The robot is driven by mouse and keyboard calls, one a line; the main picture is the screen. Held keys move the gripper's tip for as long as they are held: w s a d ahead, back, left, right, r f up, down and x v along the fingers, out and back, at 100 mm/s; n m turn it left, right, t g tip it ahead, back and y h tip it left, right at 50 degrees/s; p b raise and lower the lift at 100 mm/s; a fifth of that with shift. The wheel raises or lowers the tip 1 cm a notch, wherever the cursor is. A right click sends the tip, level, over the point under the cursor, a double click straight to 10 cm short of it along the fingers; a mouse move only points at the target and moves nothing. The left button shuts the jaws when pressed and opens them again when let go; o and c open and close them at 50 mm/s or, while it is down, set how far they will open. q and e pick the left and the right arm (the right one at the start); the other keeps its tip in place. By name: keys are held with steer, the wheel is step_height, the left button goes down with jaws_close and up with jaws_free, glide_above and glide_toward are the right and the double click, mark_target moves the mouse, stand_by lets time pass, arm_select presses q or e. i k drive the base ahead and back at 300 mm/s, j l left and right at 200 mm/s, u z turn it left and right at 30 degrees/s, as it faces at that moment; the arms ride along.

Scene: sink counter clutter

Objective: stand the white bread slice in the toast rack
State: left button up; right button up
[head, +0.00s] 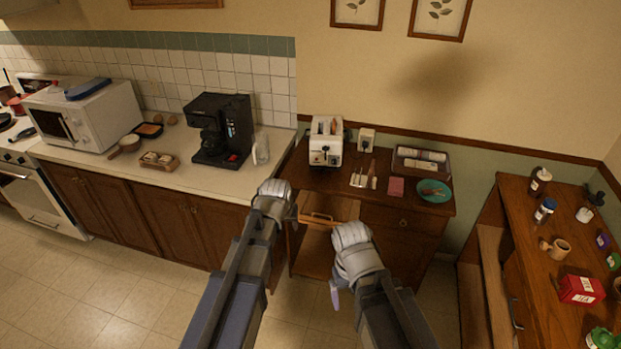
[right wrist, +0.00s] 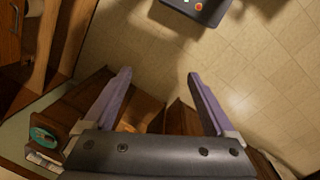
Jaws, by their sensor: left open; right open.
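My left gripper (head: 273,190) is in front of the small brown cabinet, its fingers hidden by its own arm in the head view. My right gripper (right wrist: 159,75) is open and empty, its two purple fingers apart above bare floor. It also shows in the head view (head: 335,290), in front of the cabinet with a finger pointing down. A white toaster (head: 326,152) with brownish slices in its top stands on the cabinet, beyond both grippers. A small tray with pale pieces (head: 158,161) lies on the left counter. I cannot clearly make out the white bread slice or the toast rack.
The cabinet top (head: 340,184) also carries cutlery (head: 364,179), a teal plate (head: 434,190) and a clear tray (head: 421,165). A coffee maker (head: 220,128) and microwave (head: 84,114) stand left. A cluttered wooden unit (head: 545,285) is at right. The floor between is clear.

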mark_target(357, 180)
steer(key=i+l, duration=0.15)
steer(key=i, duration=0.45)
steer(key=i+l, duration=0.2)
steer(key=i, duration=0.4)
steer(key=i+l, duration=0.15)
steer(key=i, duration=0.45)
steer(key=i+l, duration=0.15)
steer(key=i, duration=0.45)
